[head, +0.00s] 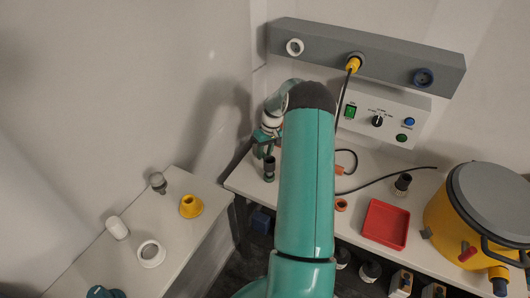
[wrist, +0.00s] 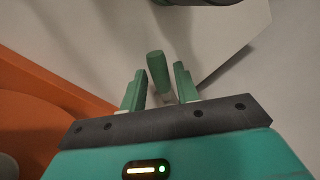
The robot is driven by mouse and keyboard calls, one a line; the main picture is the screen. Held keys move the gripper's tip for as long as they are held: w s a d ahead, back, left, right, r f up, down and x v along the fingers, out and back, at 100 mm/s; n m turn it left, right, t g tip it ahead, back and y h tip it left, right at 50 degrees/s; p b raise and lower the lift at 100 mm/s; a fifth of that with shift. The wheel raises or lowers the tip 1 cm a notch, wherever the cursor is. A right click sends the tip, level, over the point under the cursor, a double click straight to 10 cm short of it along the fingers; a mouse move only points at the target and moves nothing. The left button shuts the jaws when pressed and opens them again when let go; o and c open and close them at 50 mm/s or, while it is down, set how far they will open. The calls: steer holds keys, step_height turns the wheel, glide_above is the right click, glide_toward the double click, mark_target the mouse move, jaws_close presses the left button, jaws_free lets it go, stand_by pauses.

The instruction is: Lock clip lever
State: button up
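In the wrist view my gripper (wrist: 158,82) has its two green fingers apart. A green rounded peg (wrist: 158,72) stands between them, with a narrow gap seen on the right side; whether it touches the left finger I cannot tell. I cannot tell whether this peg is the clip lever. In the head view the yellow canister (head: 445,215) with a grey lid (head: 492,196) stands at the right end of the bench. It bears a small red part (head: 467,254) and a grey side clip (head: 426,233). My arm hides the middle of the bench.
A red tray (head: 385,224) and a dark cable (head: 385,179) lie on the bench. A control box (head: 378,115) and a grey rail (head: 395,62) are on the wall behind. A side table (head: 130,240) at left holds small fittings. An orange surface (wrist: 35,110) fills the wrist view's left.

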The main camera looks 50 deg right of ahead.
jaws_close()
steer(key=shift+a+m, duration=0.15)
steer(key=shift+m, duration=0.15)
steer(key=shift+w+a+m, duration=0.15)
steer(key=shift+a+m, duration=0.25)
steer(key=shift+m, duration=0.4)
steer(key=m, duration=0.1)
steer(key=w+a+m, duration=0.1)
steer(key=m, duration=0.1)
steer(key=shift+a+t+h, duration=0.3)
steer(key=shift+t, duration=0.1)
steer(key=m, duration=0.1)
steer(key=w+a+m, duration=0.1)
steer(key=m, duration=0.2)
steer(key=shift+w+a+m+t+h, duration=0.2)
steer(key=shift+w+m+t+h, duration=0.1)
steer(key=shift+w+a+m, duration=0.2)
steer(key=shift+w+m, duration=0.3)
steer(key=shift+m, duration=0.6)
